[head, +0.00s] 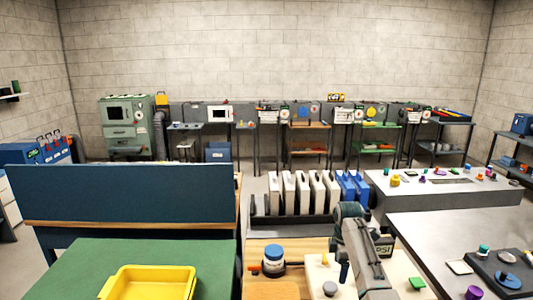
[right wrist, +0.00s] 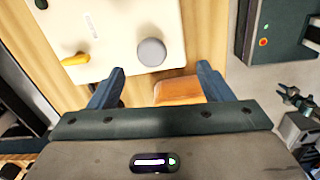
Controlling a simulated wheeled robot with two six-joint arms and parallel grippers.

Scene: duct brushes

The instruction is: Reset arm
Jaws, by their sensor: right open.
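My right arm (head: 362,250) reaches over the wooden table at the lower right of the head view. In the right wrist view my right gripper (right wrist: 162,76) is open, with its two dark blue fingers spread wide and nothing between them. An orange-brown block (right wrist: 178,92) lies below and beyond the fingers, partly hidden by the gripper body. My left gripper is not in view.
A yellow tray (head: 150,284) sits on a green surface (head: 200,258) at left. White and blue upright cases (head: 318,190) stand behind. A grey table (head: 440,240) holds small parts at right.

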